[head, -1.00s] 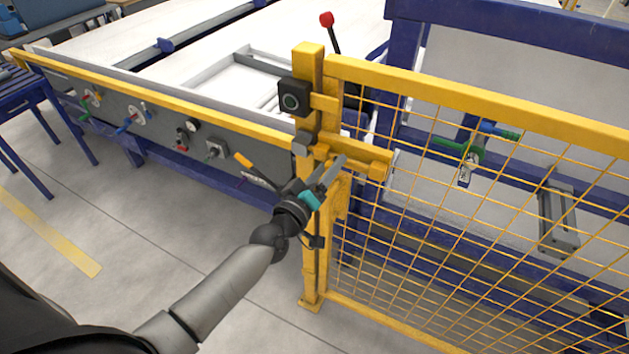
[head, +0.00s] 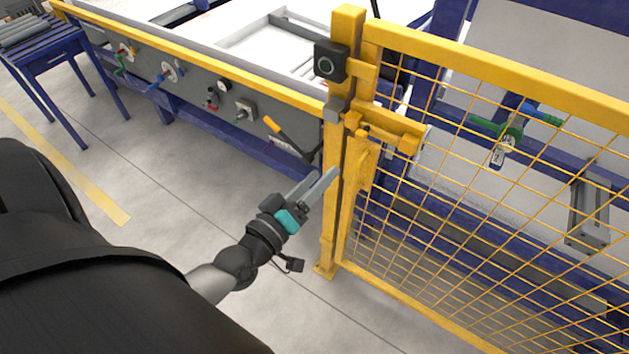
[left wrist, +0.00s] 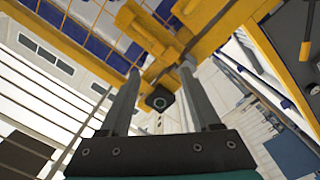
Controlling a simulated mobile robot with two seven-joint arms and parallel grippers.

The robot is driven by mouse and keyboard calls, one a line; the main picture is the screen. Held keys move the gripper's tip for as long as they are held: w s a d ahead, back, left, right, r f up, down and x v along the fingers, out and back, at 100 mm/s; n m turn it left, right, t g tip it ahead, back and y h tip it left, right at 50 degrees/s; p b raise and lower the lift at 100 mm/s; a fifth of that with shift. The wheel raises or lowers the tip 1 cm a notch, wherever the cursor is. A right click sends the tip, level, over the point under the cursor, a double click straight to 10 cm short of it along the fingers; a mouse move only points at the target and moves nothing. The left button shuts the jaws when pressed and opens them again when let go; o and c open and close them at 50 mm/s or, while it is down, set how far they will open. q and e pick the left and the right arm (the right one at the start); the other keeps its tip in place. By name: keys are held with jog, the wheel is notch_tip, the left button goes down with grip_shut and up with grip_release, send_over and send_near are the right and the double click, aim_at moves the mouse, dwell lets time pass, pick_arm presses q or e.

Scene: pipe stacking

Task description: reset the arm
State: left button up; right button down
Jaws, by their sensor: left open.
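My left gripper (head: 318,186) is open and empty in the head view, in the air just left of the yellow gate post (head: 342,110). Its two grey fingers point up and to the right. In the left wrist view its fingers (left wrist: 155,95) stand apart with nothing between them. Beyond them are the yellow latch parts (left wrist: 150,28) and a black button box (left wrist: 160,98). In the head view the yellow latch (head: 390,133) is on the post, above and to the right of the fingers, apart from them. My right gripper is not in view.
A yellow mesh fence (head: 470,200) fills the right side. A grey control panel (head: 190,85) with knobs and a yellow-tipped lever (head: 272,125) runs along the machine at the left. A blue table (head: 45,48) stands at the far left. The floor (head: 180,185) left of the post is clear.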

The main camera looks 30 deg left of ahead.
pick_arm(q)
jog(key=shift+s, duration=0.45)
jog(key=s+f+m+g+b, duration=0.2)
jog(key=s+f+g, duration=0.1)
jog(key=f, duration=0.8)
jog(key=s+f+m+g+b, duration=0.1)
jog(key=s+f+m+g, duration=0.2)
jog(key=f, duration=0.8)
jog(key=s+f+g+b, duration=0.2)
jog(key=s+f, duration=0.2)
jog(key=f, duration=0.7)
jog(key=s+d+f+m+g+y+b, duration=0.1)
jog(key=s+f+m+g, duration=0.4)
jog(key=s+f, duration=1.3)
jog(key=s+d+g+b, duration=0.1)
jog(key=s+g+b, duration=0.1)
jog(key=s+g, duration=0.2)
jog(key=shift+d+m+y+b, duration=0.3)
jog(key=shift+d+b, duration=0.05)
jog(key=shift+f, duration=0.1)
jog(key=shift+c, duration=0.4)
